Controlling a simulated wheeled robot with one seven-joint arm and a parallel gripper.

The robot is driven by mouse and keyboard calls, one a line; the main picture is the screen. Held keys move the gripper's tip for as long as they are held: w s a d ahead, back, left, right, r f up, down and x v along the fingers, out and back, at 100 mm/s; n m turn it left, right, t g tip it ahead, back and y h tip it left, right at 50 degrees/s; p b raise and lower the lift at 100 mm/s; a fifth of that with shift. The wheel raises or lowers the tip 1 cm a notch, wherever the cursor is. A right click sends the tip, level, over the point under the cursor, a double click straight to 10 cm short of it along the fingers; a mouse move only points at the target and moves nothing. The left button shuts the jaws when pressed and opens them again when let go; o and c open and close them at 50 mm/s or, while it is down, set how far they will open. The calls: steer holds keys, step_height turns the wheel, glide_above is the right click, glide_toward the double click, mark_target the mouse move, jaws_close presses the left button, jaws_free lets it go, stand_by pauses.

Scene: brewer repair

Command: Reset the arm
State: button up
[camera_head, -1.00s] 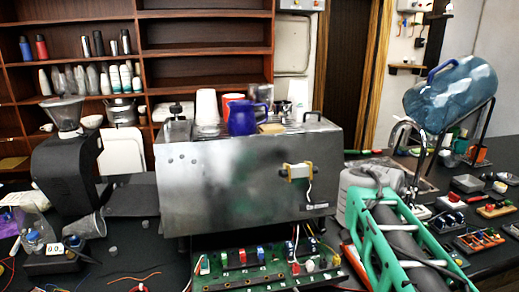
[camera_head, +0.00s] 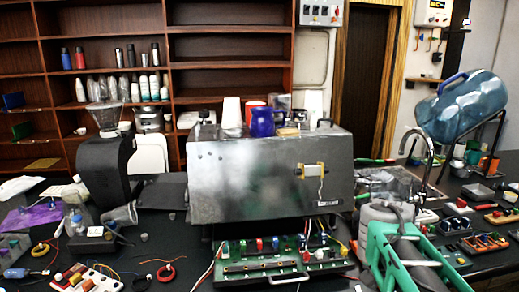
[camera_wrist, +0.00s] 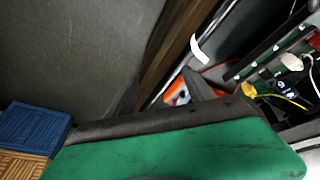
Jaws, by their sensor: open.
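My green arm (camera_head: 402,252) stands at the bottom right of the head view, in front of a grey jug. Its far end is out of that view. In the wrist view a broad green part of my gripper with a black edge (camera_wrist: 180,135) fills the bottom. It is open, and nothing is seen held in it. Its other jaw does not show. The steel brewer (camera_head: 260,172) stands on the black counter to the left of my arm, with a green circuit board (camera_head: 262,262) in front of it.
A blue water bottle (camera_head: 462,105) leans on a rack at the right, by a tap. A black grinder (camera_head: 104,165) stands at the left. Loose wires and small parts lie at the counter's front left. The wrist view shows a blue crate (camera_wrist: 30,135) at its left edge.

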steer(key=s+a+f+n+y, duration=0.1)
steer(key=s+a+f+n, duration=0.1)
steer(key=a, duration=0.3)
steer(key=s+a+f+n+y, duration=0.1)
steer(key=s+a+f+n, duration=0.1)
steer(key=s+a+n, duration=0.1)
steer(key=s+a+f+n+t+y, duration=0.1)
steer(key=s+a+f+n, duration=0.1)
steer(key=a, duration=0.5)
steer(key=shift+s+a+n, duration=0.4)
steer(key=shift+s+n, duration=0.4)
steer(key=shift+s, duration=0.5)
